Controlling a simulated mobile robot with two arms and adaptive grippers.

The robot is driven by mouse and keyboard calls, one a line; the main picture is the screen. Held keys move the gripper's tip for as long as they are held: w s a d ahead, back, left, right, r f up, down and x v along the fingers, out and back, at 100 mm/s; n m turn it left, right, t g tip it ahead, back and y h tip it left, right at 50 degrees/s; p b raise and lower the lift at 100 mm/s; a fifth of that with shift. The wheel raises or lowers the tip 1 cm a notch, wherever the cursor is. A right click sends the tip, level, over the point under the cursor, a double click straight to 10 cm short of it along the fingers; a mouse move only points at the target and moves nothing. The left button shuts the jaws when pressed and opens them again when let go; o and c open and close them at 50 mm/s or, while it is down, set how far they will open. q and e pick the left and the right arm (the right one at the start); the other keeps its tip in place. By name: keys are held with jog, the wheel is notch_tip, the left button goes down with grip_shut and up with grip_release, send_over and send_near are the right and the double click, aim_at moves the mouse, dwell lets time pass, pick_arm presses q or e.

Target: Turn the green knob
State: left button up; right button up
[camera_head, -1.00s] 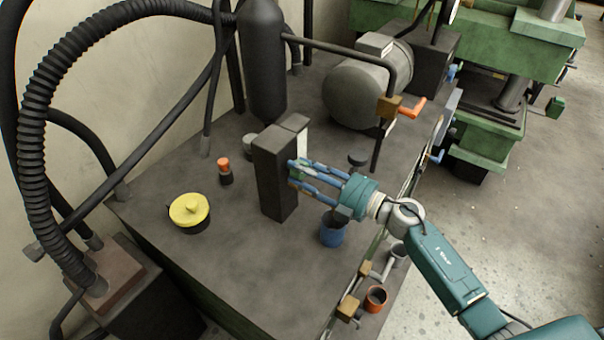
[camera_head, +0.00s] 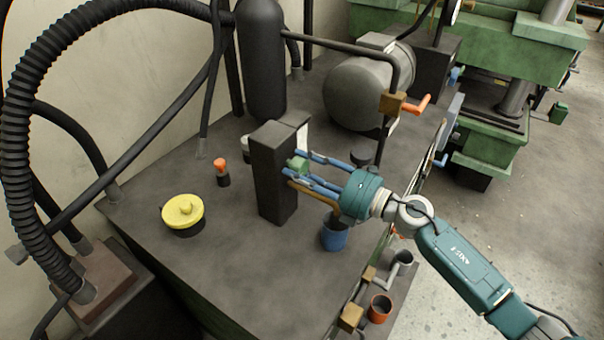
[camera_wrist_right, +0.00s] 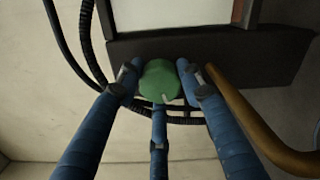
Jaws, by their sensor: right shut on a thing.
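The green knob (camera_wrist_right: 160,80) sits on the side of an upright black block (camera_head: 274,180). It also shows in the head view (camera_head: 299,163). My right gripper (camera_head: 297,170) reaches the block from the right with its blue fingers around the knob. In the right wrist view the fingertips (camera_wrist_right: 160,84) are at the knob's left, right and lower sides, shut on it. The knob's face shows a small light mark near its lower edge. My left gripper is not in view.
A yellow-lidded pot (camera_head: 184,212), an orange-topped knob (camera_head: 221,170) and a blue cup (camera_head: 334,233) are on the grey top. A grey cylinder motor (camera_head: 360,92) and a black tank (camera_head: 261,60) stand behind.

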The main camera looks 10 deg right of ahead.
jog(key=shift+n+b, duration=1.05)
jog(key=shift+n, duration=0.85)
jog(key=o, duration=1.2)
jog(key=shift+d, duration=0.1)
jog(key=shift+s+d, duration=0.25)
jog(key=v, duration=1.1)
jog(key=shift+s+d+r, duration=0.1)
